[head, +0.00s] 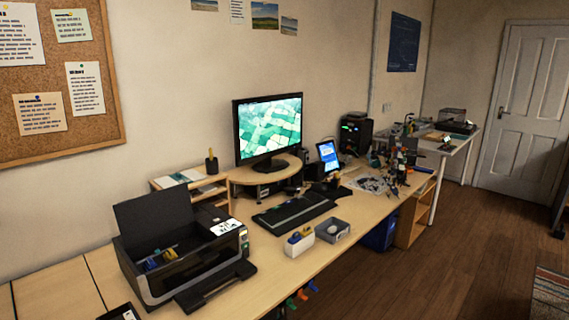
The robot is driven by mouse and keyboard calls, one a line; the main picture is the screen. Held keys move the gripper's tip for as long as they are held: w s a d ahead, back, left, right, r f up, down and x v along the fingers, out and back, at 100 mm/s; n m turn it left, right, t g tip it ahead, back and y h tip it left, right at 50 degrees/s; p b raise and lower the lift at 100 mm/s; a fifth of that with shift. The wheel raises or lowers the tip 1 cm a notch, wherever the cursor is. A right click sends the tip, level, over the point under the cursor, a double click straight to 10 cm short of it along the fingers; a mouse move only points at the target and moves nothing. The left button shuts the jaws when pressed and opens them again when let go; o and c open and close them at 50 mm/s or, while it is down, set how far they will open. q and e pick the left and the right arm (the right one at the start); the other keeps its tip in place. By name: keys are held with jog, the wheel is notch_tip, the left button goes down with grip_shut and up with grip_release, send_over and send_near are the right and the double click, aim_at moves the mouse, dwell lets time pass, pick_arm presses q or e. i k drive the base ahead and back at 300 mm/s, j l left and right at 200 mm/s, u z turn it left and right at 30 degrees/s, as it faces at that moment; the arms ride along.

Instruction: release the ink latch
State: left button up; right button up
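A black printer (215,262) stands on the desk at the lower left with its lid (153,218) raised. Its inside is open to view, with small blue and yellow parts (162,258) in it, which look like ink cartridges. A latch on them is too small to make out. The printer's front tray (215,288) is folded out over the desk. Neither of my grippers shows in the head view.
A keyboard (293,212), a monitor (268,130) on a wooden riser, a white box (299,244) with coloured items and a grey tray (332,231) stand right of the printer. Clutter fills the far desk. Bare desk (268,268) lies right of the printer's tray.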

aim_at(158, 251)
jog(key=i+j+u, duration=0.25)
jog(key=j, duration=0.35)
jog(key=i+j+u, duration=0.25)
jog(key=i+j, duration=0.25)
